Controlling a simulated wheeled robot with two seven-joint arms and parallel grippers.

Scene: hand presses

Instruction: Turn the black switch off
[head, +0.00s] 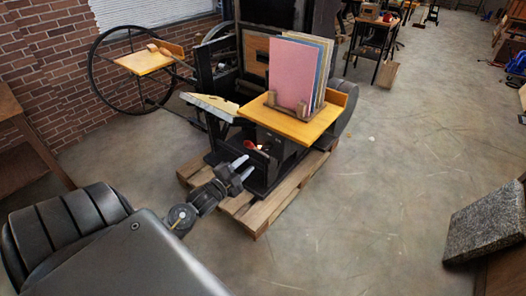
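The black switch is not clearly made out in the head view. Dark parts of the hand press (285,148) sit under its yellow wooden table, with a small red and white part (251,146) among them. My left gripper (243,167) is in front of the press's lower body, just below that small part in the picture. Its two grey fingertips are apart, with nothing seen between them. I cannot tell whether it touches the press. My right gripper is out of view.
The press stands on a wooden pallet (246,217). Pink, blue and cream sheets (292,75) stand upright on its yellow table (298,127). A spoked wheel (93,80) is by the brick wall. A stone slab (488,226) is at right. Floor right of the pallet is clear.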

